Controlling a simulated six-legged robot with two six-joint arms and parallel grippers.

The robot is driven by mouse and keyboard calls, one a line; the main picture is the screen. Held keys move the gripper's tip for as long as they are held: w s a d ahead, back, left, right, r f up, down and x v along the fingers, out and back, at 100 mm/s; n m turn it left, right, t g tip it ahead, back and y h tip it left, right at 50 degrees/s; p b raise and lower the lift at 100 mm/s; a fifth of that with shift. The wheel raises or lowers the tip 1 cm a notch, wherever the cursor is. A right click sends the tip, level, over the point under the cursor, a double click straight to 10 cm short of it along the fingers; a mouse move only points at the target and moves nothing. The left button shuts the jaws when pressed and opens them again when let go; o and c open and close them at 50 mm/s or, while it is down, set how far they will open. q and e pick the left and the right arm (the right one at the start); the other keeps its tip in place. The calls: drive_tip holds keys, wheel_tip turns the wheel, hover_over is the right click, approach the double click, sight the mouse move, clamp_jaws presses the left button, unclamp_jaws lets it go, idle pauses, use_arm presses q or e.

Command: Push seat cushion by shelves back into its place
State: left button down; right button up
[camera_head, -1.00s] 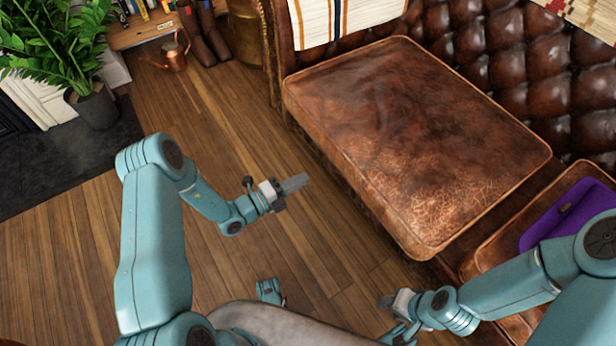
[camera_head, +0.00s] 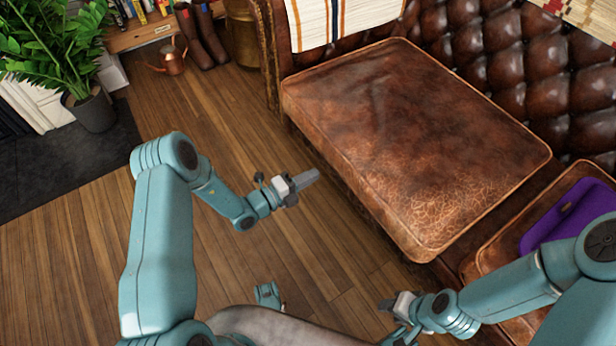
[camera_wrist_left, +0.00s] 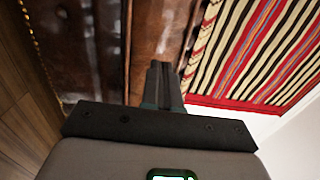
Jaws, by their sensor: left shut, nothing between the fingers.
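The brown leather seat cushion (camera_head: 410,140) lies on the sofa at the end near the shelves. Its front edge faces my left arm, and its near corner juts out past the sofa front. A gap of bare seat separates it from the other seat cushion. My left gripper (camera_head: 308,180) is shut and empty, in front of the cushion's front side and apart from it in the head view. In the left wrist view the shut fingers (camera_wrist_left: 160,85) point toward brown leather surfaces. My right gripper (camera_head: 388,304) is low near the sofa front; its fingers are too small to read.
The other seat cushion (camera_head: 495,245) bears a purple item (camera_head: 565,218). The tufted backrest (camera_head: 480,45) stands behind. A potted plant (camera_head: 92,108), copper watering can (camera_head: 170,60), boots (camera_head: 205,38) and shelves (camera_head: 150,28) are at the upper left. The wooden floor (camera_head: 240,130) is clear.

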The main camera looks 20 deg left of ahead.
sight(335, 163)
use_arm(q)
drive_tip(key=shift+b+x, duration=0.5)
drive_tip(key=shift+x, duration=1.8)
drive_tip(key=shift+w+d, duration=0.1)
drive_tip(key=shift+w, duration=0.05)
drive_tip(key=shift+w+d, duration=0.4)
drive_tip(key=shift+w, duration=0.1)
drive_tip(key=shift+p+v, duration=0.45)
drive_tip(key=shift+v, duration=1.35)
drive_tip(key=p+v, duration=0.2)
drive_tip(key=v, duration=1.2)
drive_tip(key=shift+p, duration=0.4)
